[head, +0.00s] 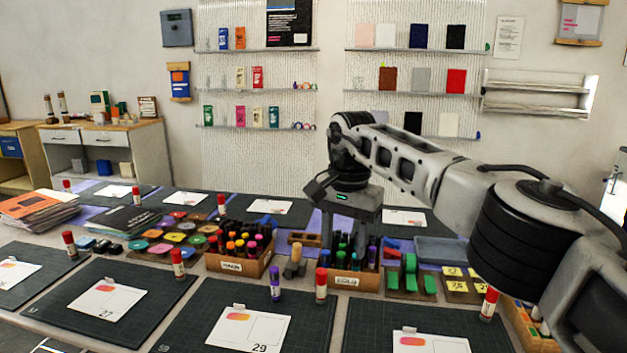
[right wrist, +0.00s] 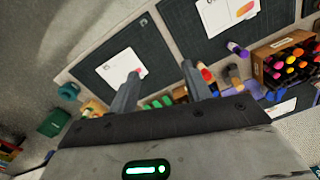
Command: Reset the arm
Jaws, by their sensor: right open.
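My right arm comes in from the right side of the head view, and its gripper (head: 348,222) hangs over the middle of the table, near a crate of markers. In the right wrist view the gripper (right wrist: 161,76) has its two fingers well apart with nothing held between them. Its fingertips lie over the picture of a dark mat (right wrist: 155,35) with a white card; I cannot tell the height above the table. My left gripper is in neither view.
A wooden marker crate (head: 237,263) and a second crate (head: 356,281) stand mid-table. A purple glue stick (head: 275,286), a red-capped one (head: 321,286) and a wooden-handled tool (head: 294,262) stand upright nearby. Dark mats with white cards line the front. Wall shelves (head: 418,89) are behind.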

